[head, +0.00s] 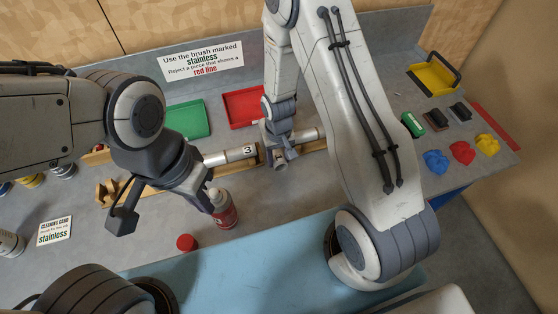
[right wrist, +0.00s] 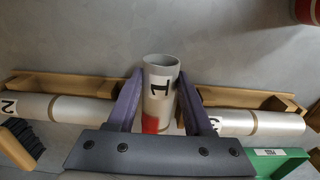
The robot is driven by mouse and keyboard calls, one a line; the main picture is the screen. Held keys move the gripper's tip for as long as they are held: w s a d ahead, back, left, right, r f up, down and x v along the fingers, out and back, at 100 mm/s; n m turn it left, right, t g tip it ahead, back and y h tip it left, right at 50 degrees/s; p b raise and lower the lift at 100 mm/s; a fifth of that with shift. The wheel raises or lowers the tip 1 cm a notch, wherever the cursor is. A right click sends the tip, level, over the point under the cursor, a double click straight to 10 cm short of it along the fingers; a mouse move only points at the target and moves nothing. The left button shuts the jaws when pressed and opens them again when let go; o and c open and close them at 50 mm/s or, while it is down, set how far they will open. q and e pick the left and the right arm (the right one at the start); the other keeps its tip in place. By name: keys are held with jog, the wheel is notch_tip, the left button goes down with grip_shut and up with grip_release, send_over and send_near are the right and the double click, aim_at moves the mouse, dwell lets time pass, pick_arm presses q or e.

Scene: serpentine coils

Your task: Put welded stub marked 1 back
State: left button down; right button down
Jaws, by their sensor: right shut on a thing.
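The welded stub marked 1 (right wrist: 158,85) is a short grey tube with an open end and a red mark on its side. My right gripper (right wrist: 160,105) is shut around it; in the head view the same gripper (head: 279,150) is over the rack with the stub's round end (head: 280,165) below it. The stub points across the line of the rack. The stub marked 3 (head: 235,155) lies in the wooden rack (head: 152,190) on one side, and the stub marked 2 (right wrist: 60,107) on the other. My left gripper (head: 205,198) is beside a red-and-white can; its fingers are unclear.
The can (head: 224,212) stands near a red cap (head: 187,242). Green (head: 185,120) and red (head: 244,107) trays lie behind the rack. A yellow bin (head: 433,76), brushes (head: 437,119) and coloured lumps (head: 462,153) are at right. A wooden brush (right wrist: 20,145) shows in the wrist view.

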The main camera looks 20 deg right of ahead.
jog(key=shift+f+p, duration=0.3)
jog(key=shift+f, duration=1.1)
jog(key=shift+f, duration=0.15)
jog(key=shift+c, duration=1.5)
grip_release()
